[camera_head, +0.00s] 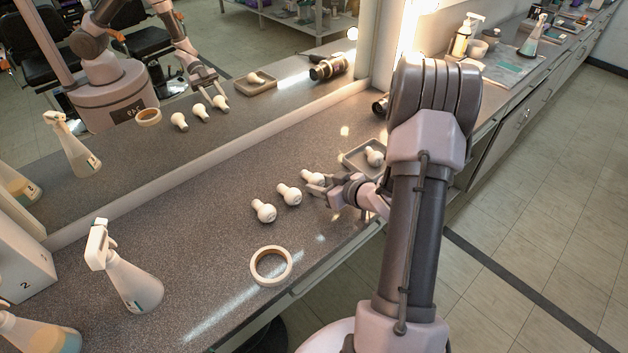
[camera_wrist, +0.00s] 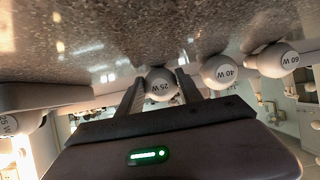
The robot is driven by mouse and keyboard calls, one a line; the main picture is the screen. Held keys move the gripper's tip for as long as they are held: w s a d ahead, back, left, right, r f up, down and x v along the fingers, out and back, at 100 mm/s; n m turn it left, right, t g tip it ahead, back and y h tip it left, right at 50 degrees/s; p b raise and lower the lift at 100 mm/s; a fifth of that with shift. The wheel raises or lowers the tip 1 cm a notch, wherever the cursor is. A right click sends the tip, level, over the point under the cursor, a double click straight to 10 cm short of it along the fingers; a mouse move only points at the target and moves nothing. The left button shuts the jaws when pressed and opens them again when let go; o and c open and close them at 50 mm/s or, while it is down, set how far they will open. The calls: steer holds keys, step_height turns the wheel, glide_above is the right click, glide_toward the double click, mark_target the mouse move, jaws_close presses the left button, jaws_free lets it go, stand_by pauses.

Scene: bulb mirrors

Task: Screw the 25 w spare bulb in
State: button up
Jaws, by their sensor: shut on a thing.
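My gripper is shut on this bulb, which is at counter level. The 40 W bulb (camera_wrist: 221,72) and the 60 W bulb (camera_wrist: 278,60) stand beside it, apart from the fingers. The head view shows these two bulbs nearer the camera. I cannot make out an empty socket.
A small tray (camera_head: 347,160) holding another white bulb (camera_head: 375,156) lies just beyond my gripper. A tape roll (camera_head: 271,266) and a spray bottle (camera_head: 128,278) stand nearer. The large mirror (camera_head: 215,125) borders the counter (camera_head: 200,225). A dark cylindrical object (camera_head: 380,105) lies near the mirror.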

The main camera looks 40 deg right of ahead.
steer(key=shift+r, duration=0.1)
step_height(320, 180, up, 6)
steer(key=p, duration=0.5)
